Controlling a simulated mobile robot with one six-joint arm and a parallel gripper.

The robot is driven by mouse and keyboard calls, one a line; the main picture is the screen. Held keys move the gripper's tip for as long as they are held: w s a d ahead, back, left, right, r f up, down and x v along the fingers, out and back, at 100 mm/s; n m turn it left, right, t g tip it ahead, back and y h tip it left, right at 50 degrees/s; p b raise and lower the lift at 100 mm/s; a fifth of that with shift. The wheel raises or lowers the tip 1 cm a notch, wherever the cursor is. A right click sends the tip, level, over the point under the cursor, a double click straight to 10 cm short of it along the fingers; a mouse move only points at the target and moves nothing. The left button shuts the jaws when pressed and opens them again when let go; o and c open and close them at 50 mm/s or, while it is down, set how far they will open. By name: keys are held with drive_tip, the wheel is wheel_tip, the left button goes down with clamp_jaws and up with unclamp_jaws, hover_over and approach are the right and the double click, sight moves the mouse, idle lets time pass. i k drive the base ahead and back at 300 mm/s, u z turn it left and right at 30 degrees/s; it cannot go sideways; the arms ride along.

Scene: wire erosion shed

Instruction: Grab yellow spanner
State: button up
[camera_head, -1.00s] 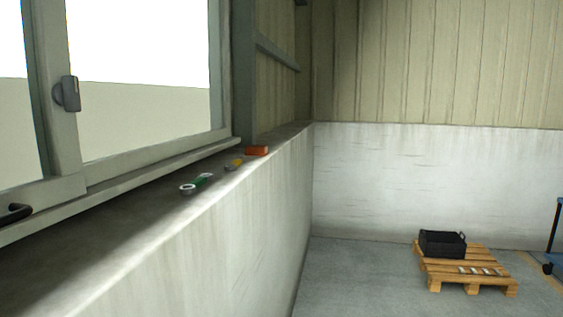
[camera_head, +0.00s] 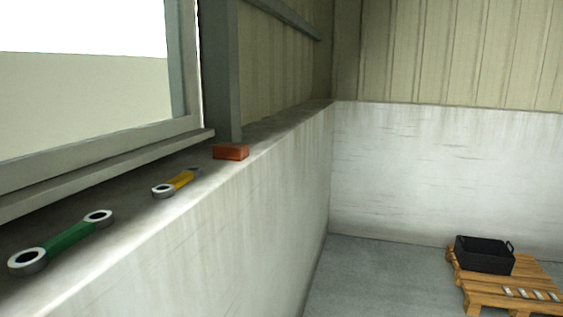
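The yellow spanner (camera_head: 179,182) lies flat on the concrete ledge under the window, with a yellow middle and grey metal ends. Its near end is a ring; its far end is too small to make out clearly. A green spanner (camera_head: 68,243) with ring ends lies nearer to me on the same ledge, at the lower left, apart from the yellow one. My gripper is not in view.
An orange-red block (camera_head: 231,152) sits on the ledge just beyond the yellow spanner, beside a grey post (camera_head: 220,70). The window frame (camera_head: 100,165) borders the ledge. A black crate (camera_head: 484,256) stands on a wooden pallet (camera_head: 487,297) at lower right. Grey floor between is clear.

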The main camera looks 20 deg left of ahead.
sight(167, 190)
drive_tip(key=z, duration=0.05)
drive_tip(key=i, duration=0.85)
drive_tip(key=u, duration=2.55)
